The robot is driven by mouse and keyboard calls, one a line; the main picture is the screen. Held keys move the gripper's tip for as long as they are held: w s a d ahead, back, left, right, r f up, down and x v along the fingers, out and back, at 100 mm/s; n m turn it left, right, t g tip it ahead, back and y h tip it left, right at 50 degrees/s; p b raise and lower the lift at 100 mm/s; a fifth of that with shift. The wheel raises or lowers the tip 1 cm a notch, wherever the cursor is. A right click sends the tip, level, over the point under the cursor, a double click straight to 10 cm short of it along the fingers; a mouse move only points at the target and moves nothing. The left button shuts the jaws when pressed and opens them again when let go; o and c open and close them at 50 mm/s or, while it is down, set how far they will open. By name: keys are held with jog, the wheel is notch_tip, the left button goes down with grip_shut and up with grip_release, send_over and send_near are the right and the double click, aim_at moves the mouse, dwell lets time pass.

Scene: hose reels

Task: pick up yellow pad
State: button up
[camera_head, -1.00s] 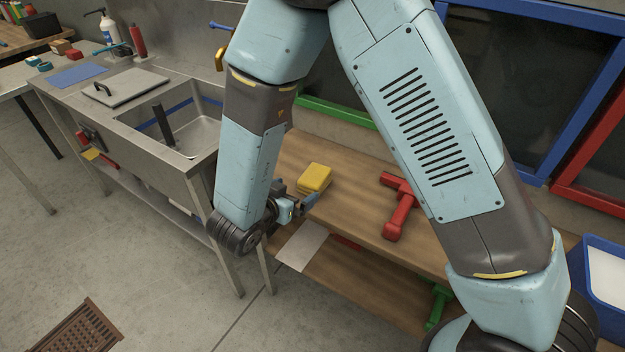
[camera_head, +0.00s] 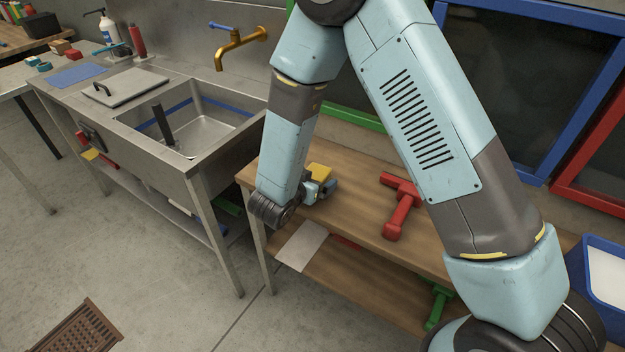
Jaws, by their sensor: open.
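The yellow pad (camera_head: 319,171) lies on the wooden bench (camera_head: 352,208). Its lower part is hidden behind my gripper (camera_head: 322,190) in the head view. My gripper is open and right at the pad's near side, low over the bench top. I cannot tell whether the fingers touch the pad or are around it.
A red T-shaped tool (camera_head: 401,207) lies on the bench to the right of the pad. A steel sink (camera_head: 205,135) with a brass tap (camera_head: 238,42) stands to the left. A blue bin (camera_head: 598,285) stands at the right. Bench top between pad and red tool is clear.

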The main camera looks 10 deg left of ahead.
jog(key=shift+w, duration=0.1)
jog(key=c, duration=1.1)
jog(key=shift+o, duration=0.2)
jog(key=shift+r, duration=0.1)
